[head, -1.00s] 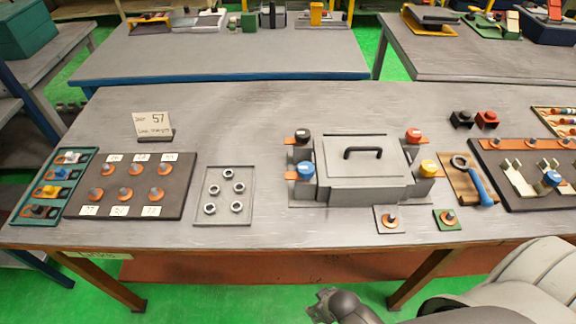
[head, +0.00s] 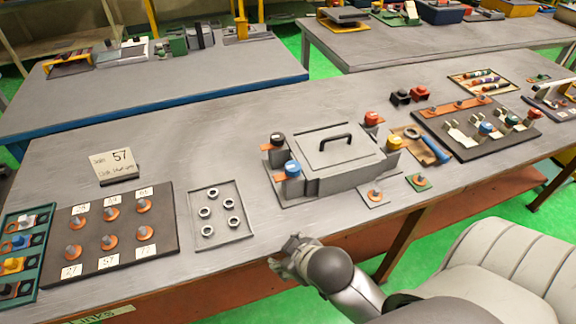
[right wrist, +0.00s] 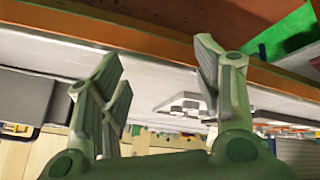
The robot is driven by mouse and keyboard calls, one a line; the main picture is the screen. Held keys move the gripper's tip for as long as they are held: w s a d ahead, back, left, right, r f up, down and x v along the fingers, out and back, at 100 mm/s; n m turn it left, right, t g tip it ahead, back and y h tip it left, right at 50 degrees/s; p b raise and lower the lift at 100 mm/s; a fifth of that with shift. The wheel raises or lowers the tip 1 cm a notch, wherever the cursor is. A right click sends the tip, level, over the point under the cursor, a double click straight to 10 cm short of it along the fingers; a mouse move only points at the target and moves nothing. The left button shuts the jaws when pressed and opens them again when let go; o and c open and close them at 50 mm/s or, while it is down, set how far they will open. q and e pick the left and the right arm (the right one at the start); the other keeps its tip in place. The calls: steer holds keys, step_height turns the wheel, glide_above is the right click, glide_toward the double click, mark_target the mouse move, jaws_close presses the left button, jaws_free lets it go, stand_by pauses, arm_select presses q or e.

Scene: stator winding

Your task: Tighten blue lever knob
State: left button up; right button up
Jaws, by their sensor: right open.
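A blue knob (head: 292,168) stands upright on an orange tab at the front left corner of the grey box (head: 345,178). Another blue knob (head: 486,128) is on the dark board at the right, and a blue piece (head: 19,242) lies in the teal tray at the far left. I cannot tell which one is the lever knob. My right gripper (head: 288,258) is just in front of the table's front edge, below the box. It is open and empty; its spread fingers also show in the right wrist view (right wrist: 160,88). My left gripper is not in view.
Black, red and yellow knobs (head: 394,143) stand at the box's other corners. A clear tray of nuts (head: 240,235) and a dark board with studs (head: 165,245) are to the left. A wrench with a blue handle (head: 437,150) lies right of the box. The table between is bare.

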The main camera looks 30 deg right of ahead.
steer(key=w+a+r+n+t+y, duration=0.35)
steer(key=w+r+n+t, duration=0.65)
steer(key=w+r, duration=0.9)
steer(key=a+r+n+t+y, duration=0.2)
steer(key=a+r+n+y, duration=0.75)
steer(key=r+n, duration=0.25)
steer(key=s+a+n+g+y, duration=0.4)
steer(key=a+n+g+y, duration=0.3)
steer(key=n+g, duration=0.6)
steer(key=n+g+h, duration=0.6)
steer(key=n+h, duration=0.7)
steer(key=h, duration=0.6)
glide_toward(293, 166)
step_height(293, 166, down, 9)
steer(key=p, duration=0.3)
steer(key=shift+w+a+f, duration=0.1)
steer(key=shift+f, duration=0.05)
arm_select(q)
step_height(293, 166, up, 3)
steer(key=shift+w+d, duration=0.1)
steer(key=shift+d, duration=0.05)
